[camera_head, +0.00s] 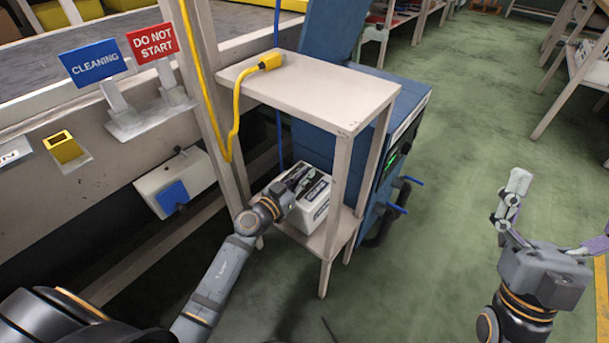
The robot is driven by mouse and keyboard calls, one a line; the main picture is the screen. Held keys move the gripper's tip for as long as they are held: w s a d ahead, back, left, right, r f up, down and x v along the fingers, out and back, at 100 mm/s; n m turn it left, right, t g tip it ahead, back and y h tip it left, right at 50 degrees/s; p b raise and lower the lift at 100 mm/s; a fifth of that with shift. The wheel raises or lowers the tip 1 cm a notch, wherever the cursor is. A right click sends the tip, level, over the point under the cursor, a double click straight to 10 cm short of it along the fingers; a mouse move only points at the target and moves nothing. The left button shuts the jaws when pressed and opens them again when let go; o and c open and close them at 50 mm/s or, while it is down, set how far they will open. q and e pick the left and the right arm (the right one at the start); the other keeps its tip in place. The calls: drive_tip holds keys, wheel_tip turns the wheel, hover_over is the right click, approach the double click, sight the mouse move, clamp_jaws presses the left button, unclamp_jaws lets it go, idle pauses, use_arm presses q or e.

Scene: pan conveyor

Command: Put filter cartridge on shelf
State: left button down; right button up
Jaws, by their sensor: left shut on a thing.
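The filter cartridge (312,214) looks like a white box with dark panels on its top and side. It is at the lower shelf (341,236) of a small beige stand, under the stand's top board. My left gripper (302,182) reaches in from the left and is shut on the upper part of the cartridge. The gripper's fingers partly blend with the dark top, and whether the cartridge's underside touches the shelf is hard to tell. My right gripper (555,222) is open and empty over the green floor at the right.
The stand's top board (325,92) carries a yellow plug (270,61) with a hanging yellow cable. A blue machine (400,120) with blue handles stands behind. The conveyor frame with a blue sign (95,63) and a red sign (152,43) is at left.

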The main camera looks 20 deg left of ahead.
use_arm(q)
drive_tip(key=c, duration=1.8)
unclamp_jaws()
drive_tip(key=shift+f, duration=0.1)
drive_tip(key=o, duration=0.4)
drive_tip(key=shift+c, duration=0.2)
